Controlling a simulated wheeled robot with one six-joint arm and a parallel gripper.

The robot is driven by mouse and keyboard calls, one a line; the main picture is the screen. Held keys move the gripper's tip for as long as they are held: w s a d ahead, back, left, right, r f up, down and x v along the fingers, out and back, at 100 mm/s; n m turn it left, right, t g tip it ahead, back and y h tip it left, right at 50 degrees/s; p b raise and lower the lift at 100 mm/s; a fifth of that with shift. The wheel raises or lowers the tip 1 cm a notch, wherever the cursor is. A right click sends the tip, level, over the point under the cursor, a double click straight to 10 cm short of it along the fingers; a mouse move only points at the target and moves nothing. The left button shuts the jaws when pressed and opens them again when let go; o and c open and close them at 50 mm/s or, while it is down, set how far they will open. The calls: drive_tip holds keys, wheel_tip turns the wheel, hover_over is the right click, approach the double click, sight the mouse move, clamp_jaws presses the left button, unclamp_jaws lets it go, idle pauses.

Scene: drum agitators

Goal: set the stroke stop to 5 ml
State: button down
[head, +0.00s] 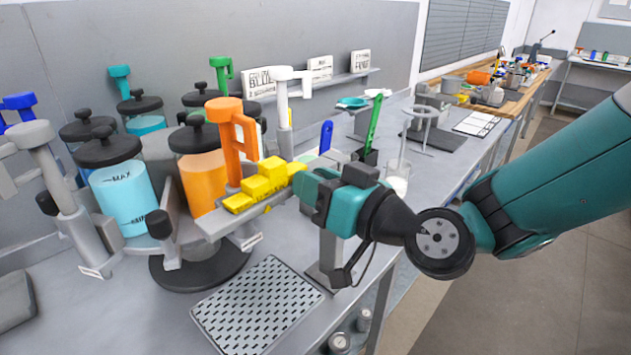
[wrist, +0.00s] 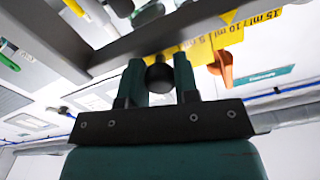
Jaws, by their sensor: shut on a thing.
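The yellow stepped stop block (head: 262,184) sits on a grey bracket beside the orange pump handle (head: 232,128). In the wrist view the yellow block (wrist: 215,42) shows step labels 15 ml, 10 ml and 5 ml. My gripper (head: 308,190) is at the right end of the block in the head view. In the wrist view my gripper (wrist: 159,72) has its two fingers closed around a dark round knob (wrist: 158,78) just below the grey bar. Which step is set cannot be told.
Jars with blue (head: 122,198) and orange (head: 203,182) liquid stand left on a carousel. A green-handled tool (head: 373,122) stands in a holder behind my gripper. A grey bar (wrist: 160,38) crosses the wrist view.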

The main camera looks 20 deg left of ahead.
sight(282, 185)
drive_tip(key=shift+s+a, duration=0.3)
drive_tip(key=shift+s, duration=0.5)
drive_tip(key=shift+s+a, duration=0.3)
drive_tip(key=shift+s, duration=0.45)
drive_tip(key=c, duration=0.9)
unclamp_jaws()
drive_tip(key=shift+s+a, duration=0.1)
drive_tip(key=shift+s, duration=0.1)
drive_tip(key=shift+o, duration=0.2)
drive_tip(key=shift+w, duration=0.15)
